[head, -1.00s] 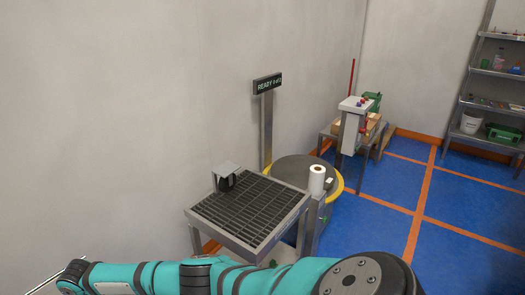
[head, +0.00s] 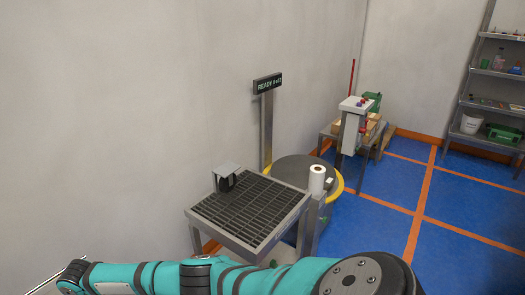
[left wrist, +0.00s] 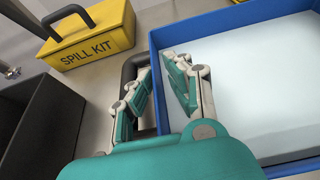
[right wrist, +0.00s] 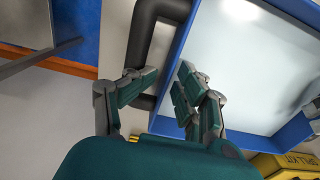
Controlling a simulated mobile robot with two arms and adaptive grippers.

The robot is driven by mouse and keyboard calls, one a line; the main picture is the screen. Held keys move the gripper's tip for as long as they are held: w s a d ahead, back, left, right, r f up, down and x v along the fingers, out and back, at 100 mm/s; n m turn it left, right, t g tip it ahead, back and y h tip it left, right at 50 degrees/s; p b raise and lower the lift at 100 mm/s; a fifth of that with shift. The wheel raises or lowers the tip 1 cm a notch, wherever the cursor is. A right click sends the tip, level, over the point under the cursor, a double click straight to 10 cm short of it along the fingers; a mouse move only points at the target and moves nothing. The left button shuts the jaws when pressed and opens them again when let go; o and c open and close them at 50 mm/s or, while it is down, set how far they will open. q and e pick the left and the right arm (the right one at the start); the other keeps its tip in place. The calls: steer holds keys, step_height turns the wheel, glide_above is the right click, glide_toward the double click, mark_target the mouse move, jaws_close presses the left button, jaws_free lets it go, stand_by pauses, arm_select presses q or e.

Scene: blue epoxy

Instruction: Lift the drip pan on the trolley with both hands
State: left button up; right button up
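The drip pan has blue walls and a pale, smooth inside. Its rim (left wrist: 154,75) shows in the left wrist view and its wall (right wrist: 172,70) in the right wrist view. A black bar handle (left wrist: 131,68) stands out from one side, and another black handle (right wrist: 147,25) shows in the right wrist view. My left gripper (left wrist: 158,68) is open, its fingers spread at the handle and pan wall. My right gripper (right wrist: 168,75) is open, with one finger by its handle and the other over the pan. The head view does not show the pan or the gripper fingers.
A yellow spill kit box (left wrist: 88,40) and a black open bin (left wrist: 38,115) stand beside the pan. In the head view, a grated stand (head: 250,208), a drum (head: 295,170) with a white roll (head: 317,180) and a shelf rack (head: 490,100) stand beyond my arm. Blue floor (head: 455,255) is clear at right.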

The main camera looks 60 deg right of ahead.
steer(key=o, duration=0.7)
steer(key=shift+d, duration=0.1)
steer(key=c, duration=1.1)
steer(key=shift+c, duration=0.2)
arm_select(q)
steer(key=shift+v, duration=3.8)
arm_select(e)
step_height(320, 180, up, 8)
steer(key=shift+f, duration=0.25)
